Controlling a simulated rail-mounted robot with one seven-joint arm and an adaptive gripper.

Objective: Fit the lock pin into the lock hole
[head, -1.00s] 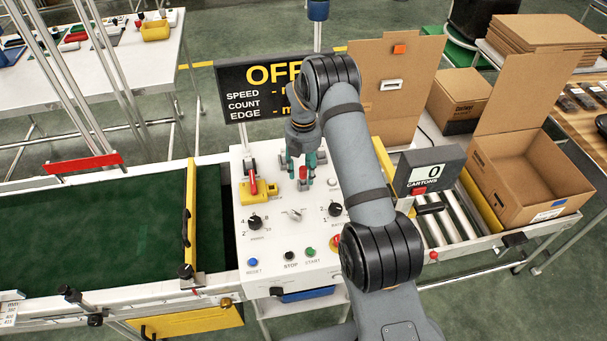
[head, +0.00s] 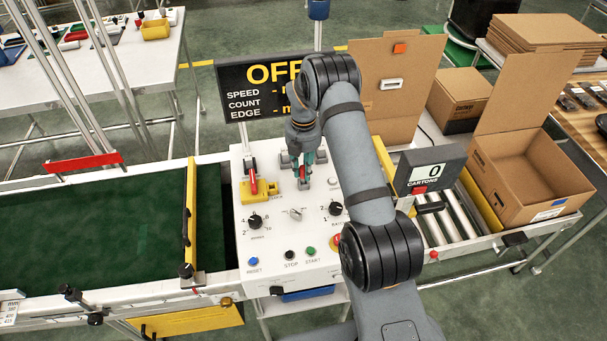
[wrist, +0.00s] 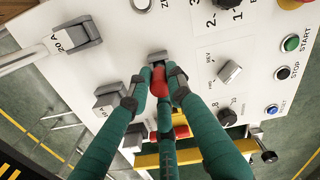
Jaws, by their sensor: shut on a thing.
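My gripper (head: 304,166) is over the back of the white control panel (head: 275,236), its teal fingers pointing down. In the wrist view, the gripper (wrist: 159,88) is shut on a small red piece (wrist: 158,80), which I take for the lock pin. The red piece (head: 302,173) also shows in the head view, close above the panel; whether it touches a grey block (wrist: 157,57) beside it I cannot tell. A yellow lock block (head: 260,194) with a red-handled lever (head: 253,180) stands left of the gripper. I cannot make out the lock hole.
Grey switch blocks, one labelled 20A (wrist: 75,38), stand close around the fingers. Knobs and buttons fill the panel's front. A sign reading OFF (head: 250,90) rises behind, a yellow gate bar (head: 190,215) stands left, and a carton counter (head: 428,172) is on the right.

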